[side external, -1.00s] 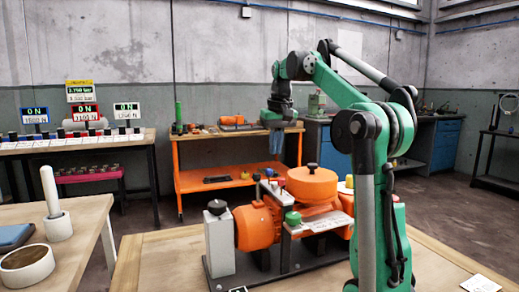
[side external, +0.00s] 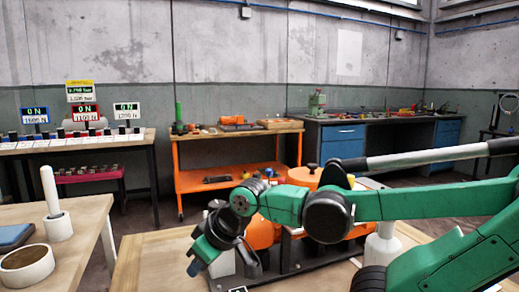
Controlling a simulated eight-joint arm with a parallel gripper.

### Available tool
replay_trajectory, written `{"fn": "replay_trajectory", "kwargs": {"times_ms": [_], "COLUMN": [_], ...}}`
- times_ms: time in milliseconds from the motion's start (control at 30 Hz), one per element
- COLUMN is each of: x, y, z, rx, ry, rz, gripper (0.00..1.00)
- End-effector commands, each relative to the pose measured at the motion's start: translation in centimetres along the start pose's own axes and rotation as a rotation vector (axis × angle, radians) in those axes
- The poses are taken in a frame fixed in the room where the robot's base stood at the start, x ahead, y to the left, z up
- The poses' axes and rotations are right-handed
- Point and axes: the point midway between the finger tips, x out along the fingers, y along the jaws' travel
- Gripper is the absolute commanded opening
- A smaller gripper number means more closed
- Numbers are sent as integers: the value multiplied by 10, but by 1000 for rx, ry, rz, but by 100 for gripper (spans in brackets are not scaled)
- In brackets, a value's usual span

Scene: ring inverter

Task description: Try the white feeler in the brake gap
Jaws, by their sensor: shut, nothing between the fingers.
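The orange motor assembly (side external: 262,232) stands on a dark base plate on the wooden bench, largely hidden behind my arm. I cannot make out the white feeler or the brake gap in this view; the arm covers much of the assembly.
The wooden bench (side external: 150,262) is bare to the left of my gripper. A white bottle-shaped thing (side external: 383,246) stands right of the assembly. A side table at left holds a white rod in a cup (side external: 58,226) and a round ring-shaped piece (side external: 27,268). An orange cart (side external: 235,178) stands behind.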

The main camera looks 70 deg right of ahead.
Motion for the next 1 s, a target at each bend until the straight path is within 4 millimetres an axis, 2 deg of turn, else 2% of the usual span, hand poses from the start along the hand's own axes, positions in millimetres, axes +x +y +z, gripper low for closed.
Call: {"fn": "replay_trajectory", "kwargs": {"times_ms": [133,967,1000], "x": [5,4,4], "y": [-10,-9,-9], "z": [10,9,9], "rx": [-27,-25,-25], "ry": [18,16,16], "rz": [-21,-20,-20], "gripper": [0,0,6]}}
